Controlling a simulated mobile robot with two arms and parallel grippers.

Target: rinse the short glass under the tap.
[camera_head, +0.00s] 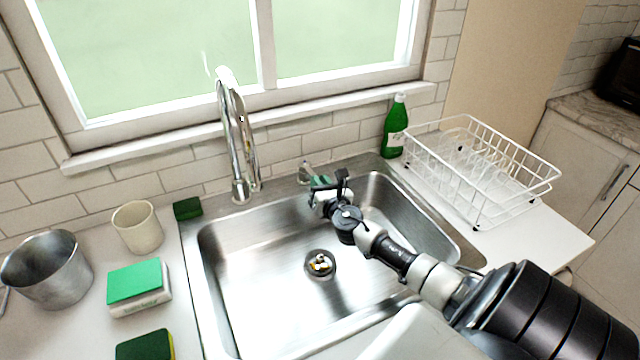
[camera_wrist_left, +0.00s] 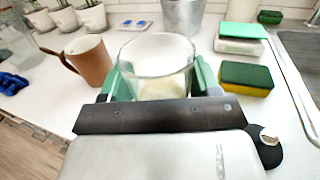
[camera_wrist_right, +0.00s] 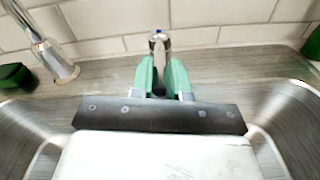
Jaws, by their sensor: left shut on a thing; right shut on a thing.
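The short glass (camera_wrist_left: 157,58) is clear, with something pale visible at its bottom. My left gripper (camera_wrist_left: 160,82) is shut around it, one green finger on each side, over the counter; neither shows in the head view. The chrome tap (camera_head: 235,140) stands behind the sink (camera_head: 270,250), its neck also at the left of the right wrist view (camera_wrist_right: 40,45). No water stream is visible. My right gripper (camera_head: 322,184) is at the sink's back edge, shut on the small tap handle (camera_wrist_right: 158,42) right of the spout; its fingers partly hide the handle.
A drain with pale scraps (camera_head: 320,264) lies in the sink. Left are a cream cup (camera_head: 138,228), metal pot (camera_head: 48,268) and sponges (camera_head: 188,208). A green bottle (camera_head: 395,128) and wire rack (camera_head: 480,170) stand right. A brown mug (camera_wrist_left: 90,62) is beside the glass.

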